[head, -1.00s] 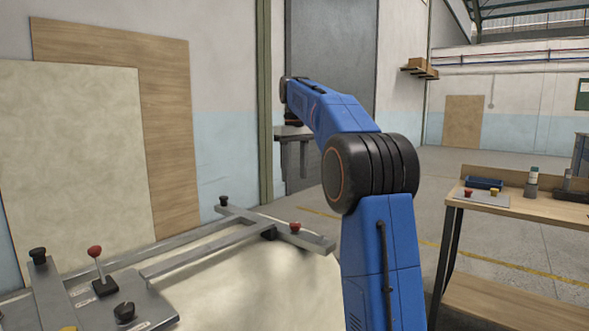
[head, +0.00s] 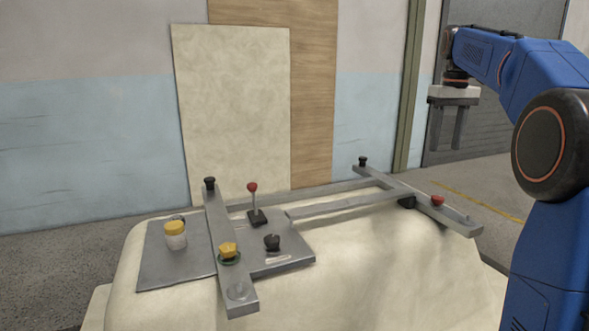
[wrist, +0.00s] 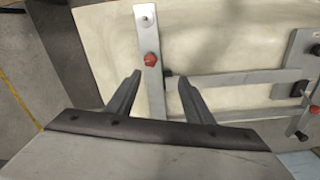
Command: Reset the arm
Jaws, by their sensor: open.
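My arm is blue with black joints and stands at the right of the head view. My gripper (head: 447,145) hangs from its far end, pointing down, beyond the right end of the metal frame. In the wrist view my gripper (wrist: 160,76) shows two dark fingers spread apart with nothing between them. A metal bar with a red knob (wrist: 150,59) shows past the fingertips in that view. I cannot tell that the fingers touch anything.
A pale bathtub shell (head: 350,285) carries a grey metal frame (head: 345,203), a red-tipped lever (head: 252,190), a yellow knob (head: 228,250) and a yellow-lidded jar (head: 175,235). Boards (head: 235,110) lean on the wall behind. Floor (head: 480,190) is clear beyond the shell's right end.

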